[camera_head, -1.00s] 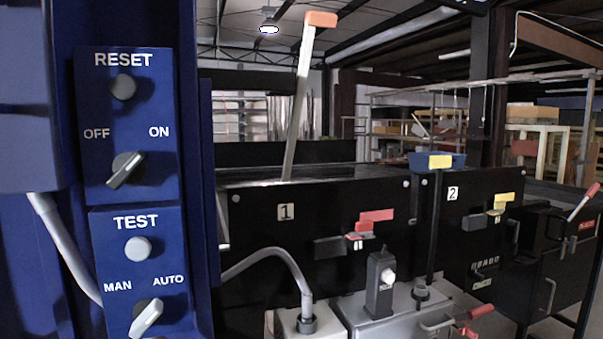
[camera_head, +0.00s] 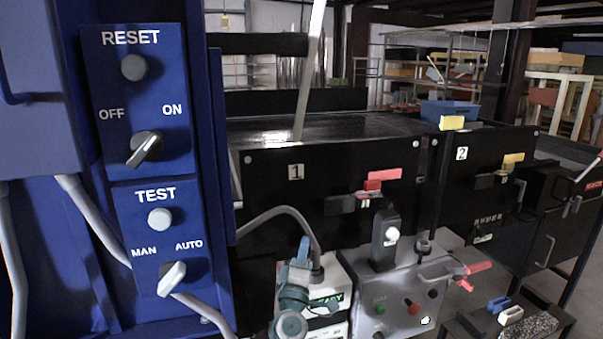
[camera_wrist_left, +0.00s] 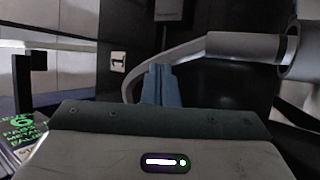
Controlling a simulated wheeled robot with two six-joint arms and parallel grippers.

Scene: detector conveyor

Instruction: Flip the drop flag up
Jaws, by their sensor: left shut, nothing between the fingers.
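I cannot tell for sure which piece is the drop flag. A red flag-like tab (camera_head: 385,174) sits on the black panel marked 1, and a yellow one (camera_head: 513,159) sits on the panel marked 2. A pale upright bar (camera_head: 310,75) rises behind panel 1, its top out of view. My left gripper (camera_head: 304,246) is low in front of panel 1, left of and below the red tab and apart from it. Its fingers are together and empty; they also show in the left wrist view (camera_wrist_left: 158,82). My right gripper is not in view.
A blue control panel (camera_head: 140,80) with knobs and buttons stands close on the left. A grey cable (camera_head: 275,213) arches just behind my left gripper. A grey box (camera_head: 395,290) with buttons and a red-handled lever (camera_head: 475,267) stands to the right of it.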

